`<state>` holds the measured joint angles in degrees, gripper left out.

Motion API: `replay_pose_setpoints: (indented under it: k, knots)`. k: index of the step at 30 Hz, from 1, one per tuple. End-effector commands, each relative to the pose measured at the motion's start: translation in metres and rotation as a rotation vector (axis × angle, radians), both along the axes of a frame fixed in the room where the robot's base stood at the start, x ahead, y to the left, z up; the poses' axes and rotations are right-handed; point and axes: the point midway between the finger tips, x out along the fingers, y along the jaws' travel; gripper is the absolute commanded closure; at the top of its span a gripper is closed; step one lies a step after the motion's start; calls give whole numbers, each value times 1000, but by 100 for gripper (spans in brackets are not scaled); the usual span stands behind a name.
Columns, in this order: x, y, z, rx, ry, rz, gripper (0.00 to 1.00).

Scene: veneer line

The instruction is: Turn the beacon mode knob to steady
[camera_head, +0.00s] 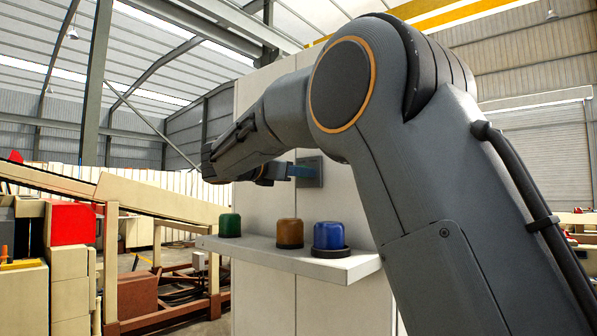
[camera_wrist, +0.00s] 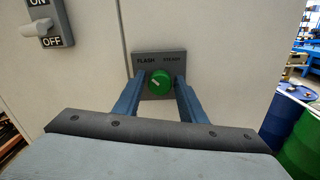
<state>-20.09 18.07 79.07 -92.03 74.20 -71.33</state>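The beacon mode knob (camera_wrist: 160,83) is round and green, with a pale mark that seems to point up and left, toward FLASH. It sits on a dark grey plate (camera_wrist: 146,57) lettered FLASH at left and, less clearly, STEADY at right. In the head view my gripper (camera_head: 298,171) reaches the plate, and the knob is hidden.
An ON/OFF switch (camera_wrist: 51,26) is on the panel (camera_wrist: 90,75) to the left. Below, a shelf (camera_head: 330,267) holds green (camera_head: 230,225), amber (camera_head: 290,233) and blue (camera_head: 328,236) domed beacons. Drums (camera_wrist: 287,112) stand at right.

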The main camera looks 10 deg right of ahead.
Motion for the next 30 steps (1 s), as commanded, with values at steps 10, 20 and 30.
replay_pose_setpoints:
  k: [10, 20, 30]
  knots:
    - [0, 0, 0, 4, -5, 0, 95]
    - [0, 0, -2, 79, -111, 0, 95]
    - [0, -1, -4, 255, -353, 1, 95]
